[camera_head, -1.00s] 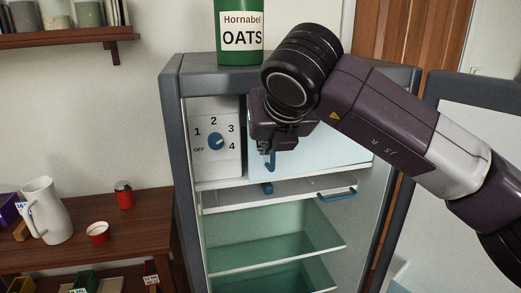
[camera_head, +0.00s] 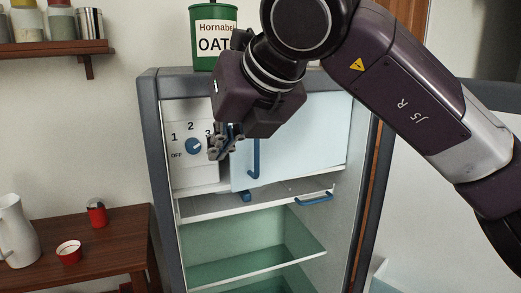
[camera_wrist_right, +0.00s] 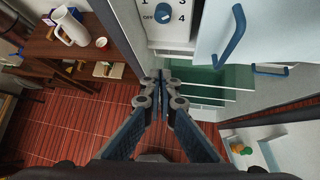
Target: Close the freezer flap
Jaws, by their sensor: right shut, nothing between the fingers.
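The freezer flap (camera_head: 305,140) is a pale blue panel at the upper right inside the open fridge, with a blue hooked handle (camera_head: 254,160) near its left edge. Its left edge appears to stand out in front of the compartment, so it looks ajar. My right gripper (camera_head: 222,146) is shut and empty, left of the handle and in front of the dial panel. My arm hides the flap's upper left part. In the right wrist view the flap (camera_wrist_right: 275,32) and its handle (camera_wrist_right: 233,35) are right of the shut fingers (camera_wrist_right: 160,78). My left gripper is not in view.
The dial panel (camera_head: 190,165) is left of the flap. A drawer with a blue handle (camera_head: 314,199) and glass shelves (camera_head: 255,268) are below. A green oats tin (camera_head: 206,42) stands on the fridge, close to my wrist. The fridge door is swung open at right.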

